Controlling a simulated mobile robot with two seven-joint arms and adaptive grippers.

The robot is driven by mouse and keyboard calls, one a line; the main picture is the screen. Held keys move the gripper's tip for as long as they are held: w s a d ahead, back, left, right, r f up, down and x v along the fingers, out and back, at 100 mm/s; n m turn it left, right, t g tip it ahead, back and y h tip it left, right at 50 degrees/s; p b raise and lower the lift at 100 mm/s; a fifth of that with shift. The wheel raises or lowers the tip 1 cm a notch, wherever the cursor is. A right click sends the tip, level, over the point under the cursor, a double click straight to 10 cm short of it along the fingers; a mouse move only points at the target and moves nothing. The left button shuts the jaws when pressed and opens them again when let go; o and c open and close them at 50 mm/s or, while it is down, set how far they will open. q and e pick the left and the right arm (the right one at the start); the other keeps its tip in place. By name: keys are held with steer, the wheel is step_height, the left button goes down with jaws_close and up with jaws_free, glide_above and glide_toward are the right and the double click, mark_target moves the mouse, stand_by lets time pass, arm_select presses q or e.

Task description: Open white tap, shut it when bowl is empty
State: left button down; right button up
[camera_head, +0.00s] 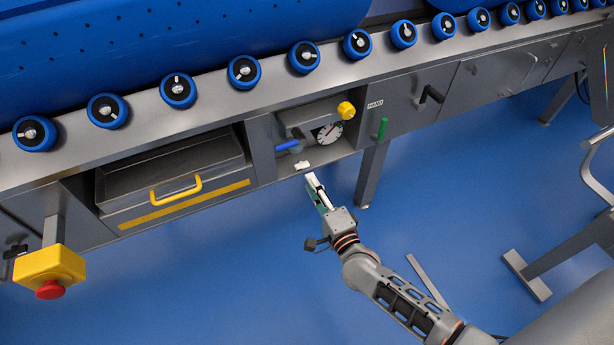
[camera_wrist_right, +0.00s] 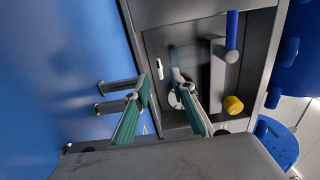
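The small white tap (camera_head: 303,165) sits at the front of an open recess in the machine frame, below a blue handle (camera_head: 287,145). It also shows in the right wrist view (camera_wrist_right: 159,68) as a small white piece. My right gripper (camera_head: 317,190) is just in front of and below the tap. In the right wrist view its green-padded fingers (camera_wrist_right: 160,84) are apart with nothing between them, and the tap shows just beyond the gap. A small bluish rounded part (camera_head: 296,150) under the handle may be the bowl; its contents cannot be made out. My left gripper is out of view.
The recess also holds a round dial gauge (camera_head: 329,132) and a yellow knob (camera_head: 346,109). A yellow-handled drawer (camera_head: 176,190) and an emergency stop (camera_head: 49,270) are left.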

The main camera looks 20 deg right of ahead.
steer(key=shift+s, duration=1.05)
